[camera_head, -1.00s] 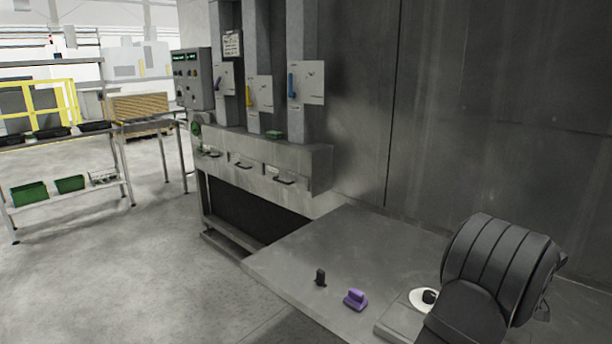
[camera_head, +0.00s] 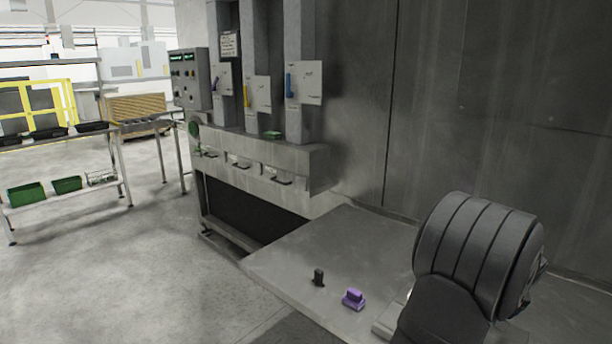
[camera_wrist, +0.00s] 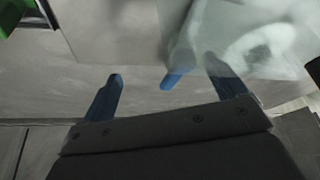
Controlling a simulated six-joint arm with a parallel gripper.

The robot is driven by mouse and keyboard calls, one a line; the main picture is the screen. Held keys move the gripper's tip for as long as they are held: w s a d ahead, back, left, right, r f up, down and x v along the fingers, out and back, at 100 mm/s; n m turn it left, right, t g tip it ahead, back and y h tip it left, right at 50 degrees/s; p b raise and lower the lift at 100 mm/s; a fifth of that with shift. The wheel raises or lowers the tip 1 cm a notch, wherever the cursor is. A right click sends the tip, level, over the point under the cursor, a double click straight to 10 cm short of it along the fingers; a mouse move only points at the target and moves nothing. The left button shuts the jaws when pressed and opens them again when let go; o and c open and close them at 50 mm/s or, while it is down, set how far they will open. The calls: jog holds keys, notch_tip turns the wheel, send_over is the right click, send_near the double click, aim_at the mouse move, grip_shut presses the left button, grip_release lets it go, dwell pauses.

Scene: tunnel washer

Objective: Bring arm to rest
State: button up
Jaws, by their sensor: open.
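My gripper (camera_wrist: 165,80) shows in the wrist view with its two blue fingers spread apart. A third blue piece (camera_wrist: 176,78) shows between the fingers, apart from both, near a pale, partly see-through panel (camera_wrist: 245,40); I cannot tell whether it belongs to that panel. Nothing is clearly held. In the head view my dark ribbed arm (camera_head: 478,255) is over the right side of the grey metal table, and the gripper is not visible there.
A purple block (camera_head: 353,299) and a small black piece (camera_head: 318,277) stand on the grey table (camera_head: 320,240). Behind is a washer bench (camera_head: 265,160) with blue, yellow and purple handles above it. A green box (camera_head: 273,134) sits on its ledge.

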jog(key=shift+s+a+m+g+h, duration=0.2)
jog(key=shift+m+h, duration=0.15)
jog(key=shift+m, duration=0.6)
jog(key=shift+s+a+m+g+h, duration=0.2)
jog(key=shift+m+h, duration=0.15)
jog(key=shift+m, duration=0.6)
dwell(4.5)
jog(key=w+a+r+n+g, duration=0.2)
jog(key=w+r+n+g, duration=0.25)
jog(key=r+n, duration=0.35)
jog(key=w+a+r+n+g, duration=0.2)
jog(key=w+r+n+g, duration=0.1)
jog(key=w+r+n, duration=0.4)
jog(key=shift+t, duration=0.25)
jog(key=x, duration=1.1)
jog(key=s+x, duration=0.1)
jog(key=x, duration=0.4)
jog(key=shift+s+d+f, duration=0.1)
jog(key=shift+s+f, duration=0.05)
